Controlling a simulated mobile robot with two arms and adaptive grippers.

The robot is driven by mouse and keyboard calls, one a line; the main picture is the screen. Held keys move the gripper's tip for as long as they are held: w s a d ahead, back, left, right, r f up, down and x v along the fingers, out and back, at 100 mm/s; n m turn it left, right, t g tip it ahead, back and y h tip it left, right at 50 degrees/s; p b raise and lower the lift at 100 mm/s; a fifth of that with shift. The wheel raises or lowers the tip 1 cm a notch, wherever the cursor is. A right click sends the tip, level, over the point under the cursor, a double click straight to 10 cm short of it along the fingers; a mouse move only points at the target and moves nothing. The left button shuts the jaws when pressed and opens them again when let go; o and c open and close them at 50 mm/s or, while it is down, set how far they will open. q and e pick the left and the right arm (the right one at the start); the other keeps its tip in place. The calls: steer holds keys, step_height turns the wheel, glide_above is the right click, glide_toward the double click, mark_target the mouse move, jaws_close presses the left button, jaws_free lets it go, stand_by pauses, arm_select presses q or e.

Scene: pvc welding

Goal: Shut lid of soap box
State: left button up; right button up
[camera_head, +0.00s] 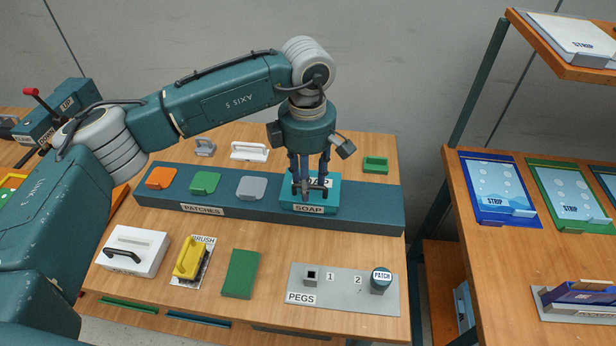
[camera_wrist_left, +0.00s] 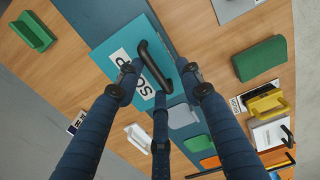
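The soap box (camera_head: 331,203) is teal, with a SOAP label on its front and another on its top, and stands on the long teal strip. Its black handle (camera_wrist_left: 154,66) shows in the wrist view beside the label. My left gripper (camera_head: 309,188) points down over the box from above. In the wrist view its fingers (camera_wrist_left: 160,80) are spread apart around the handle, with nothing clearly clasped. The fingers cover part of the lid, so I cannot tell whether it is fully seated. My right gripper is not in view.
Orange, green and grey patches (camera_head: 205,183) sit left of the box on the strip (camera_head: 370,208). In front are a white box with a black handle (camera_head: 133,250), a yellow brush (camera_head: 190,258), a green block (camera_head: 240,273) and a pegs plate (camera_head: 345,296). A shelf (camera_head: 500,270) stands right.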

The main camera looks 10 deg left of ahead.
arm_select(q)
steer(key=shift+r, duration=0.35)
step_height(320, 180, up, 11)
steer(key=shift+r, duration=0.15)
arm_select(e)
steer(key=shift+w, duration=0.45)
arm_select(q)
steer(key=shift+s, duration=0.1)
steer(key=shift+c, duration=0.5)
